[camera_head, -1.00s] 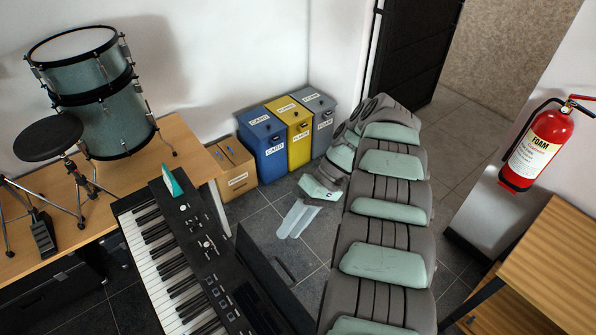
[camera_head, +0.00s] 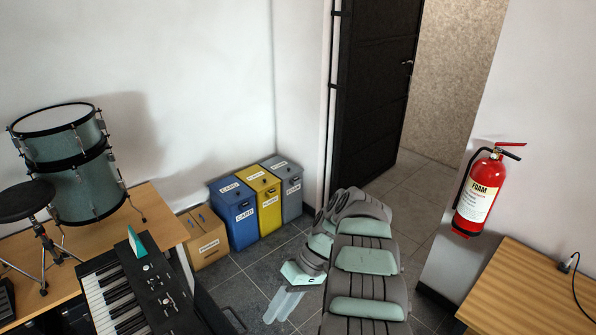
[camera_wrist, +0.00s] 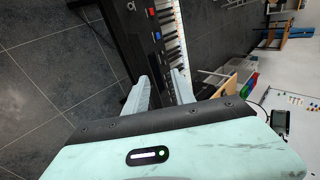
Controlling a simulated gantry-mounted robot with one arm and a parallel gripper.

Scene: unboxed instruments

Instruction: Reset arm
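My gripper (camera_head: 283,305) hangs over the dark tiled floor in the head view, in front of the bins and right of the keyboard. Its two pale fingers are a little apart with nothing visible between them. In the wrist view my gripper (camera_wrist: 158,76) shows both fingers spread with an empty gap. Beyond the fingertips are the black keyboard (camera_wrist: 143,36) and floor. My arm stretches up from the bottom edge of the head view and bends down at its far end.
The keyboard (camera_head: 142,300) bears a small teal wedge (camera_head: 137,243). Drums (camera_head: 72,165) stand on a wooden table (camera_head: 160,222). A cardboard box (camera_head: 205,240) and blue (camera_head: 233,215), yellow (camera_head: 262,205) and grey (camera_head: 290,190) bins line the wall. A red extinguisher (camera_head: 480,190) hangs above a wooden desk (camera_head: 535,285).

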